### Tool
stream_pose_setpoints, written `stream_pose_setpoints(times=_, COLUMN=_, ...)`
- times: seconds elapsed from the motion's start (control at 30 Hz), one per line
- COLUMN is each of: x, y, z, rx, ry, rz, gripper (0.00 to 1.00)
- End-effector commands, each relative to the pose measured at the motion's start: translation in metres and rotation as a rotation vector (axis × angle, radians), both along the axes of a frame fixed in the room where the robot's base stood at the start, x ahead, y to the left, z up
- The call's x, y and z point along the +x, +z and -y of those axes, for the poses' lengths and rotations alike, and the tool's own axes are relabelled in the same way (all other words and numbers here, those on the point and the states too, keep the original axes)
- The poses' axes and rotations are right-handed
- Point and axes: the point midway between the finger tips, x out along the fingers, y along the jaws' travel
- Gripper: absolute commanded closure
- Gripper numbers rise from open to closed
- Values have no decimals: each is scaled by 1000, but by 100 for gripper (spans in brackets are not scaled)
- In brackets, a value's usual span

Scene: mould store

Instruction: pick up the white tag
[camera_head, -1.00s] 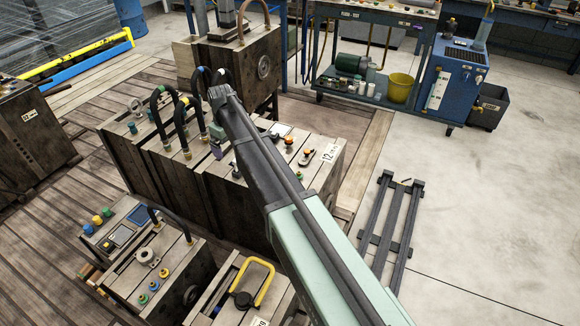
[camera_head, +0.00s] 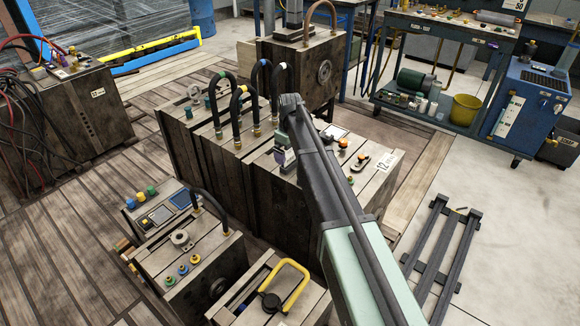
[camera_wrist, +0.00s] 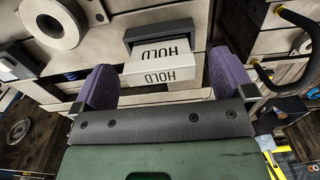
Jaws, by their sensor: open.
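The white tag (camera_wrist: 160,72) shows in the wrist view, a pale block with HOLD printed on two faces. It sits under a dark grey bracket (camera_wrist: 160,35) on the pale top of a mould. My gripper (camera_wrist: 163,78) has its two purple fingers apart, one on each side of the tag, with a gap to it on both sides. In the head view my gripper (camera_head: 285,156) is low over the top of the large central mould, mostly behind my arm. I cannot make out the tag there.
Black hoses (camera_head: 238,118) arch up from the mould just left of my gripper. A yellow handle (camera_head: 290,285) stands on a nearer mould. A white label marked 12 (camera_head: 388,161) lies on the central mould's right end. A dark rack (camera_head: 440,250) lies on open floor at right.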

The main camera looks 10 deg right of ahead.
Motion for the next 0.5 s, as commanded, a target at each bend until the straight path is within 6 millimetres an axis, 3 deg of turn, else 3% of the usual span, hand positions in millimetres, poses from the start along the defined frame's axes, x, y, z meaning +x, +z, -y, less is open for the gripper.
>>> stream_pose_setpoints(times=0.03, x=0, y=-22, z=0, rx=0, ry=0, rz=0, gripper=0)
stream_pose_setpoints(times=0.1, x=0, y=-29, z=0, rx=0, ry=0, rz=0, gripper=0)
stream_pose_setpoints(times=0.33, x=0, y=-24, z=0, rx=0, ry=0, rz=0, gripper=0)
stream_pose_setpoints(times=0.5, x=0, y=-24, z=0, rx=0, ry=0, rz=0, gripper=26)
